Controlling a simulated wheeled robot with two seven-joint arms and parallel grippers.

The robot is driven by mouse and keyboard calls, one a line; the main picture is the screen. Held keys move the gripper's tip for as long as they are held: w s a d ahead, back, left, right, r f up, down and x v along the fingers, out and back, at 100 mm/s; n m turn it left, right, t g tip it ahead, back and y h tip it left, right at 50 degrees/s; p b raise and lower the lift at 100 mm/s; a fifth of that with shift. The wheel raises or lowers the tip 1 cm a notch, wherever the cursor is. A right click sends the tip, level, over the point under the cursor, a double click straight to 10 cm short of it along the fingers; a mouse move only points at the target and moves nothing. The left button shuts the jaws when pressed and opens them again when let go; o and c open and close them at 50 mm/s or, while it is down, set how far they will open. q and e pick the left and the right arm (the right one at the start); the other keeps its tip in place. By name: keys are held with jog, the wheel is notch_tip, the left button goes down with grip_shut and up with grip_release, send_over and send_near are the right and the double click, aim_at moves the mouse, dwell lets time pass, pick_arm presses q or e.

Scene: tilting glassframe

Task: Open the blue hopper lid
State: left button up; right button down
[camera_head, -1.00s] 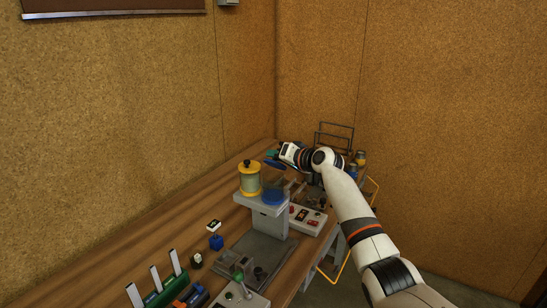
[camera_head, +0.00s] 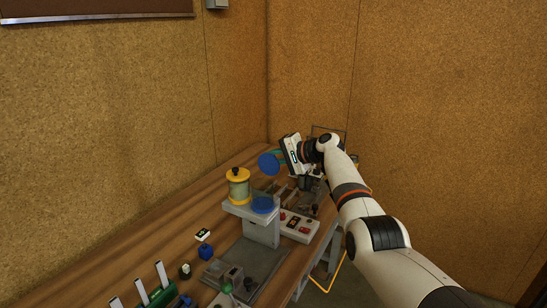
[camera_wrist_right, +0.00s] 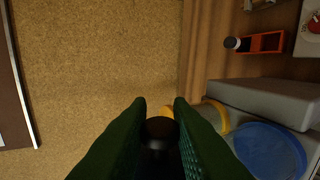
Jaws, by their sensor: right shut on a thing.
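The blue hopper lid (camera_head: 268,163) stands tilted up steeply in the head view, its round face turned toward me. My right gripper (camera_head: 281,156) is at its right side, with greenish fingers touching or very close to it. In the right wrist view the dark fingers (camera_wrist_right: 160,118) are closed around a black knob (camera_wrist_right: 160,130), which appears to be the lid's handle. I cannot make out the lid's disc behind the fingers there. The hopper below is mostly hidden by the gripper and arm. My left gripper is not in view.
A yellow-capped jar (camera_head: 238,187) and a second blue disc (camera_head: 263,204) sit on a raised grey stand in front of the lid. A button box (camera_head: 299,226) is right of it. Wooden walls close off the back. Bare tabletop (camera_head: 150,238) lies at left.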

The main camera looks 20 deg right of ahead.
jog(key=shift+w+d+f, duration=0.1)
dwell(0.5)
jog(key=c, duration=1.4)
grip_release()
jog(key=shift+o, duration=0.2)
jog(key=b+v, duration=0.2)
jog(key=v, duration=1)
jog(key=shift+b, duration=0.4)
jog(key=shift+w, duration=0.1)
